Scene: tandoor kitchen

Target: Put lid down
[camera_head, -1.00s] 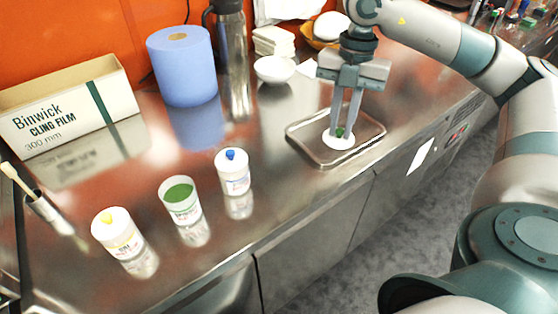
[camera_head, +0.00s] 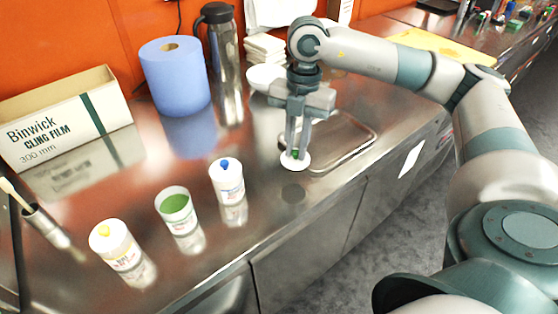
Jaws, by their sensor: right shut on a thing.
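My right gripper (camera_head: 297,152) is shut on a round white lid (camera_head: 293,163) by its small green knob. The lid is just off the left edge of a shallow metal tray (camera_head: 352,128), and a dark shadow lies on the counter below it, so it seems held above the counter. An open white cup with green contents (camera_head: 175,206) stands without a lid to the left. On either side of it stand a lidded cup with a yellow knob (camera_head: 117,247) and a lidded cup with a blue knob (camera_head: 227,181). My left gripper is not in view.
A blue paper roll (camera_head: 175,78), a steel flask (camera_head: 224,66) and a cling film box (camera_head: 66,122) stand along the back. A white bowl (camera_head: 263,79) is behind my gripper. The counter (camera_head: 255,240) between the blue-knobbed cup and the tray is clear.

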